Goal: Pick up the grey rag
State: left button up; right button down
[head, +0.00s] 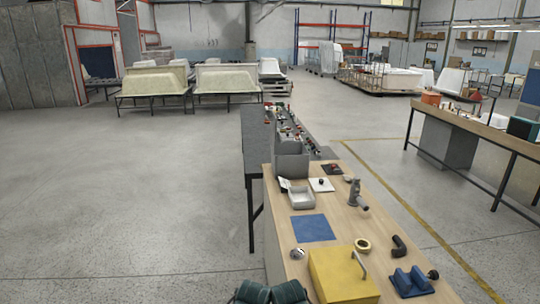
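I cannot make out a grey rag for certain in the head view. The wooden worktable (338,214) in front of me carries a grey upright box-like bin (292,163), a pale grey tray (301,198) and a blue flat cloth or mat (312,228). None of these is clearly a grey rag. Neither of my grippers shows as such in the head view. Two dark green rounded shapes at the bottom edge are cut off, and I cannot tell what they are.
A yellow box (341,278), tape roll (363,245), black elbow (399,246), grey fitting (356,195) and blue holder (411,281) stand on the table. A darker bench with small parts (283,125) adjoins its far end. The floor at left (130,190) is clear.

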aim_at(349, 178)
jog(key=i+j+z, duration=0.1)
jog(key=j+z, duration=0.2)
jog(key=j, duration=1)
jog(key=i+j+z, duration=0.2)
jog(key=i+j, duration=0.2)
jog(key=j, duration=0.25)
jog(key=i+j+z, duration=0.1)
jog(key=j, duration=0.25)
jog(key=i+j, duration=0.25)
jog(key=i+j+z, duration=0.15)
jog(key=j, duration=0.3)
